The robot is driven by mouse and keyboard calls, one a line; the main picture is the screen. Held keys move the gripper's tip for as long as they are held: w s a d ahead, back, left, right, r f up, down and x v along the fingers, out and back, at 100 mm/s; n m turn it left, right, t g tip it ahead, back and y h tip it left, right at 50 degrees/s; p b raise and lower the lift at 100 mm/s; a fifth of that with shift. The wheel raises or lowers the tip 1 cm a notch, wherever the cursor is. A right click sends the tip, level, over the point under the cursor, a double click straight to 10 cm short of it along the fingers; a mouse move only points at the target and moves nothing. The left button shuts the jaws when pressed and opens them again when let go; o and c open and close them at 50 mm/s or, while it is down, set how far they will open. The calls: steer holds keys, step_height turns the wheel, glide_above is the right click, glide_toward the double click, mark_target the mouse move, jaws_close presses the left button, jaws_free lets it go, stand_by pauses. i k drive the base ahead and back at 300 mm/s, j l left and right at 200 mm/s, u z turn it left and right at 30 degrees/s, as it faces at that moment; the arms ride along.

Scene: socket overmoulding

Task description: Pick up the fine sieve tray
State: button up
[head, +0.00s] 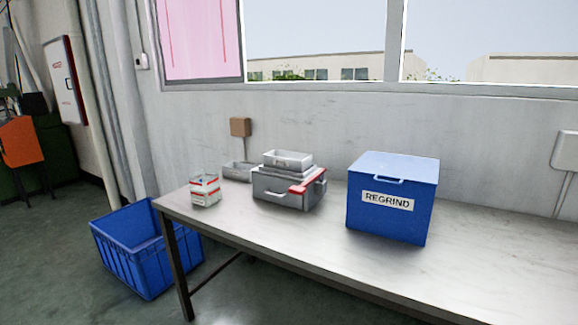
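A pale, shallow rectangular tray (288,160) sits on top of a grey boxy device (275,188) with a red part at its right front. A second small grey open tray (237,172) lies on the table just left of and behind the device, partly hidden by it. I cannot tell from this view which of the two is the fine sieve tray, as no mesh can be made out.
The grey-white table (480,245) also bears a small white and red box (205,190) at left and a lidded blue REGRIND box (385,222) at right. An open blue crate (125,262) stands on the floor left of the table. The table's front strip and right end are clear.

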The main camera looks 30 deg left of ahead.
mark_target(298, 163)
steer(key=i+j+u, duration=0.15)
steer(key=i+j, duration=1.3)
steer(key=j, duration=0.15)
